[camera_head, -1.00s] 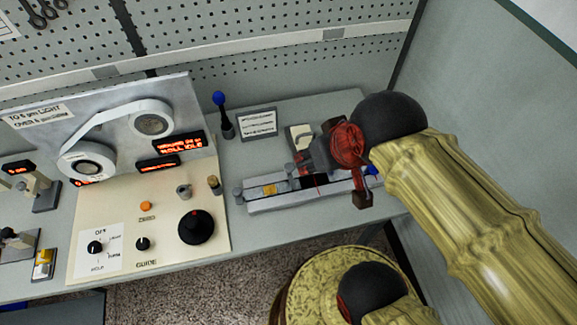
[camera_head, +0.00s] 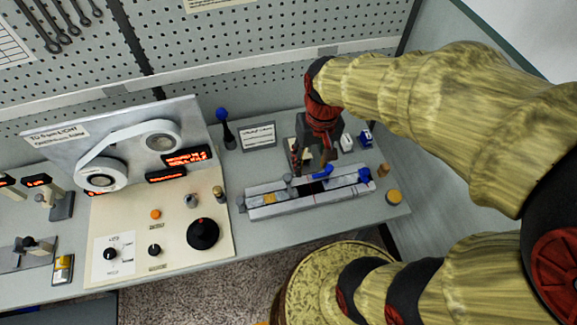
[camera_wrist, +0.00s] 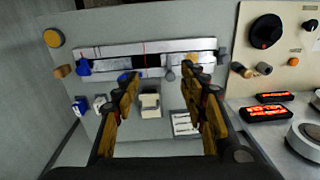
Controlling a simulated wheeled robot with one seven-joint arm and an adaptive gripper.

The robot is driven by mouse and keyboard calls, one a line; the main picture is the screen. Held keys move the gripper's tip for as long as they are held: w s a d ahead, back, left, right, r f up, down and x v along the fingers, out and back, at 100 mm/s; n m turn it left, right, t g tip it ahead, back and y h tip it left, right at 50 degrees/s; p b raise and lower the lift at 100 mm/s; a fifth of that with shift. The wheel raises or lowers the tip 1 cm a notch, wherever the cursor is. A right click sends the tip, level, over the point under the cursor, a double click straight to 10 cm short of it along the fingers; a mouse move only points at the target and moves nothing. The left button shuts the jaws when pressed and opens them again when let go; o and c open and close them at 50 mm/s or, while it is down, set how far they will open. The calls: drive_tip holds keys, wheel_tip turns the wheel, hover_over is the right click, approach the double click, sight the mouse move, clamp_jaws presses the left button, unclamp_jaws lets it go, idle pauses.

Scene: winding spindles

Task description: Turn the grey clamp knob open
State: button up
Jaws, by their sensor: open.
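A long pale rail fixture (camera_head: 278,207) lies on the bench and also shows in the wrist view (camera_wrist: 105,52). A second grey knob (camera_head: 240,204) is at the rail's left end, on the right in the wrist view (camera_wrist: 222,56). A blue knob (camera_head: 364,175) is at the other end, and a blue lever (camera_wrist: 126,77) is beside my other finger. My gripper (camera_head: 313,166) is open and empty, pointing down behind the rail.
A cream control panel (camera_head: 180,240) with a black dial (camera_head: 203,233) stands left of the rail. A blue-topped post (camera_head: 225,128) and a label card (camera_head: 257,135) are behind it. Small blocks (camera_head: 365,137) and an orange-topped button (camera_head: 394,196) are at the right.

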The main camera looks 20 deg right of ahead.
drive_tip(key=w+f+m+g+y+p, duration=0.1)
drive_tip(key=w+f+m+g+p, duration=0.15)
drive_tip(key=w+f+p, duration=0.2)
drive_tip(key=m+y+p, duration=0.2)
drive_tip(key=m+p, duration=0.1)
drive_tip(key=m, duration=0.3)
approach(288, 176)
drive_tip(key=f, duration=0.1)
drive_tip(key=shift+g, duration=0.35)
drive_tip(key=x, duration=0.7)
drive_tip(key=shift+w+a+f, duration=0.1)
drive_tip(key=shift+a+f, duration=0.15)
drive_tip(key=shift+a, duration=0.05)
drive_tip(key=shift+c, duration=1.1)
clamp_jaws()
